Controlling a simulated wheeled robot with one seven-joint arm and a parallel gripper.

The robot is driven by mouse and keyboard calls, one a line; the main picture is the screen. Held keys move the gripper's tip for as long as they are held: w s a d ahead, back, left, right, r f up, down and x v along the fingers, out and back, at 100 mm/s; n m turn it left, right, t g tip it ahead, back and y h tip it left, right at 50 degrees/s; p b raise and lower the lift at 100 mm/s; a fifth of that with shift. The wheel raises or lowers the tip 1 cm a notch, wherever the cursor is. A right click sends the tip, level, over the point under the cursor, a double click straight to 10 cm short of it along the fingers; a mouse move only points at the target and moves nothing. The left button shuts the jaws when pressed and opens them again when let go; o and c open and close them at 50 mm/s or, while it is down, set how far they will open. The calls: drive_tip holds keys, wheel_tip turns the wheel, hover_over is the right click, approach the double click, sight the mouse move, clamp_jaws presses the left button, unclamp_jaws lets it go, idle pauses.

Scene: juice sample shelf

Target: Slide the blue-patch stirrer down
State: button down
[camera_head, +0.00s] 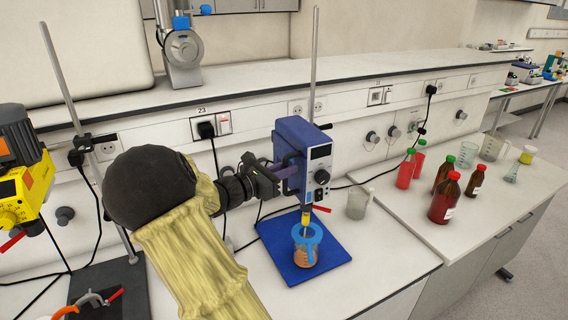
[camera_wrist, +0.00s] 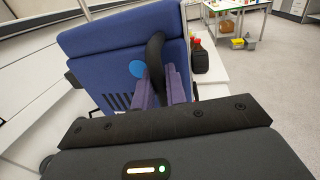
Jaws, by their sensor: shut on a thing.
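The blue stirrer (camera_head: 300,145) is clamped on an upright metal pole (camera_head: 314,60) above a blue base plate (camera_head: 325,255). Its shaft, below a yellow chuck (camera_head: 306,217), reaches down into a beaker (camera_head: 305,262) of orange-brown liquid with a blue ring around its top. The wrist view shows the stirrer's blue housing (camera_wrist: 110,60) and a round bright blue patch (camera_wrist: 137,68) on it. My gripper (camera_head: 285,170) is at the stirrer's left side. In the wrist view its fingers (camera_wrist: 166,88) are shut on a black curved handle (camera_wrist: 155,50) of the stirrer. The exact grip is partly hidden.
A yellow stirrer (camera_head: 20,185) stands at the far left. An empty beaker (camera_head: 357,204) stands right of the base plate. Several red and brown bottles (camera_head: 445,198) and glassware stand further right. A ledge (camera_head: 250,85) runs behind. Bench between plate and bottles is mostly clear.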

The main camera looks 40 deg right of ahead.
sight(285, 180)
drive_tip(key=shift+f+b, duration=0.55)
drive_tip(key=shift+f, duration=1.05)
drive_tip(key=shift+a+f, duration=0.1)
drive_tip(key=c, duration=1.5)
unclamp_jaws()
drive_tip(key=shift+w, duration=0.15)
drive_tip(key=shift+s, duration=0.2)
drive_tip(key=a+b, duration=0.1)
drive_tip(key=a, duration=0.4)
drive_tip(key=a+b, duration=0.1)
drive_tip(key=a, duration=0.5)
drive_tip(key=w+a+b, duration=0.1)
drive_tip(key=a, duration=0.5)
drive_tip(key=shift+a+b, duration=0.15)
drive_tip(key=shift+b, duration=0.2)
